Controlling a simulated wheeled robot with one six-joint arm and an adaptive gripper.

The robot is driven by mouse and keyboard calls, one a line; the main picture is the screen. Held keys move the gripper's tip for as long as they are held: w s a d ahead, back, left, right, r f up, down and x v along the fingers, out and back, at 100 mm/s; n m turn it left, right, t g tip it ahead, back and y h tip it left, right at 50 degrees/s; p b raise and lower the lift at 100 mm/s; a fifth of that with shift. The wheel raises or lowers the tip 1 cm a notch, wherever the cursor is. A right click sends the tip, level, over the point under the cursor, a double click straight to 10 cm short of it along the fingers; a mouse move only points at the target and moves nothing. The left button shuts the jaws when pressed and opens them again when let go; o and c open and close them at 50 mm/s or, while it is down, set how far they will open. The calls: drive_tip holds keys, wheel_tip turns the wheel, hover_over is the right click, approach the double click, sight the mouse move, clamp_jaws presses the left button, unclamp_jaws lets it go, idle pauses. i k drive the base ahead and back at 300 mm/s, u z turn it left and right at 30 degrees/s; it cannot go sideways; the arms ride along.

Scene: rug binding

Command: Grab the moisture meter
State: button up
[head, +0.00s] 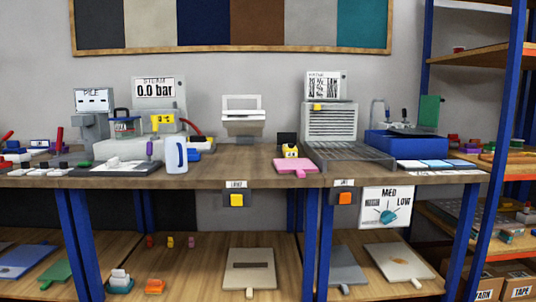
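I cannot pick out the moisture meter with certainty. A small yellow device (162,123) with dark markings is at the left of the bench, in front of the steam display reading 0.0 bar (155,88). Another small yellow item (290,151) with dark marks is at a pink board (296,166) in the middle of the bench. Both are too small to read. My gripper is not in view.
The wooden workbench (235,172) crosses the view on blue legs. A grey slatted machine (330,124) and a blue tray (405,143) stand right. A white-and-blue jug (176,155) stands near the front edge. Blue-post shelving (495,150) is far right. Bench space left of the pink board is clear.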

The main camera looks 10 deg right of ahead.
sight(287, 152)
drive_tip(key=u, duration=0.75)
drive_tip(key=i, duration=0.65)
drive_tip(key=z, duration=0.5)
